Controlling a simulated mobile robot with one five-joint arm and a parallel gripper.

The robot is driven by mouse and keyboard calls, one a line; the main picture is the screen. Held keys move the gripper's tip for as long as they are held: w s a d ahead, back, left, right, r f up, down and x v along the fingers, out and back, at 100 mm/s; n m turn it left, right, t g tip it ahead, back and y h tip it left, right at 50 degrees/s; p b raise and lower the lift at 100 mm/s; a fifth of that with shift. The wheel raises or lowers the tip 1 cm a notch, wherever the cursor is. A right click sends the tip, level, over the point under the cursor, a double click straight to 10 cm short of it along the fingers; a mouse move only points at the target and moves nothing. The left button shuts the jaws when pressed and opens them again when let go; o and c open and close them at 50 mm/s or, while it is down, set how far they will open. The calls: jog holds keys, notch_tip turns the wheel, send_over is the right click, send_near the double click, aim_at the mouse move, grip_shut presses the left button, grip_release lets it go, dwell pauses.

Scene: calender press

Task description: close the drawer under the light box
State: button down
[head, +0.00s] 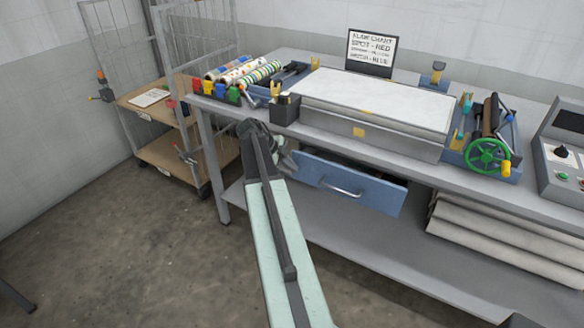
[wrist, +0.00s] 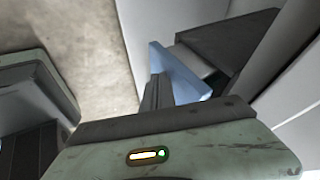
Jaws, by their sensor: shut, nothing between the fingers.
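The drawer (head: 380,192) has a blue front with a pale bar handle (head: 341,188) and hangs below the bench top, under the light box (head: 375,97) with its white top. It stands partly out: a dark gap shows above its front. The wrist view shows the blue front (wrist: 188,78) standing off a dark housing. My gripper (head: 284,162) is at the left end of the drawer front. In the wrist view, its fingers (wrist: 157,92) are shut and empty, overlapping the blue front. I cannot tell if they touch it.
The grey bench (head: 214,172) has a leg at its left and a lower shelf (head: 330,228) carrying long pale rolls (head: 505,240). A wire-sided cart (head: 165,152) stands at the left. A green handwheel (head: 487,157) is on the bench.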

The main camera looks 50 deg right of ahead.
jog(key=shift+w+a, duration=0.1)
jog(key=w+a+r+p, duration=0.2)
jog(key=a+r+p, duration=0.6)
jog(key=a, duration=0.1)
jog(key=shift+w, duration=0.25)
